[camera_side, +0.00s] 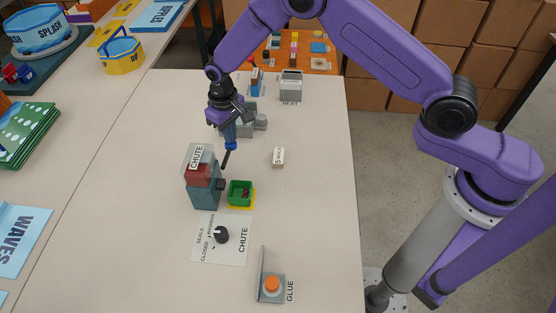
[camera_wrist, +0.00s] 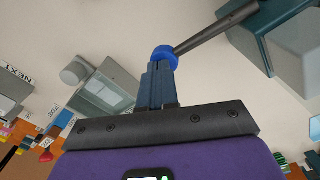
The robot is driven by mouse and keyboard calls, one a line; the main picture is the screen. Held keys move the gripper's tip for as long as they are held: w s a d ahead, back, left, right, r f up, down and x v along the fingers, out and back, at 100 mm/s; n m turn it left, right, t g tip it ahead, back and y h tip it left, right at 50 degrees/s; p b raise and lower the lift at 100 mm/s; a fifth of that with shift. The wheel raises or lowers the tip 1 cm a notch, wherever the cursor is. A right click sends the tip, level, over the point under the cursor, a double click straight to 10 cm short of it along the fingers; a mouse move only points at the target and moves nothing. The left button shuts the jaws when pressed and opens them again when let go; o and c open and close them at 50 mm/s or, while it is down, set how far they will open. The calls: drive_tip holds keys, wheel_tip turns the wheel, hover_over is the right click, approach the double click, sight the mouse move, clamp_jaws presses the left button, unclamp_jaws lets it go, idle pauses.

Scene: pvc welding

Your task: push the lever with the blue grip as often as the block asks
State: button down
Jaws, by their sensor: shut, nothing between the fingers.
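The lever's blue grip (camera_side: 231,146) tops a dark rod that slants down toward the side of the teal chute box (camera_side: 204,194). In the wrist view the blue grip (camera_wrist: 165,55) sits at my fingertips, with its grey rod (camera_wrist: 215,27) running to the upper right. My gripper (camera_side: 230,138) is shut and empty, pointing down at the grip; it also shows in the wrist view (camera_wrist: 160,68). The tips look to touch the grip, but I cannot be sure. A small pale block (camera_side: 278,157) with lettering, too small to read surely, lies right of the lever.
A green tray (camera_side: 239,201) with dark red bits stands beside the chute box. A dial panel (camera_side: 236,251) and the orange glue button (camera_side: 272,284) are nearer the front. Grey devices (camera_side: 260,122), one labelled NEXT (camera_side: 291,84), stand behind. The table's right side is clear.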

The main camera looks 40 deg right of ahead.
idle(0.3)
wheel_tip(320, 180, up, 8)
idle(1.4)
idle(0.5)
wheel_tip(320, 180, up, 5)
drive_tip(key=shift+f, duration=3)
drive_tip(key=shift+f, duration=0.2)
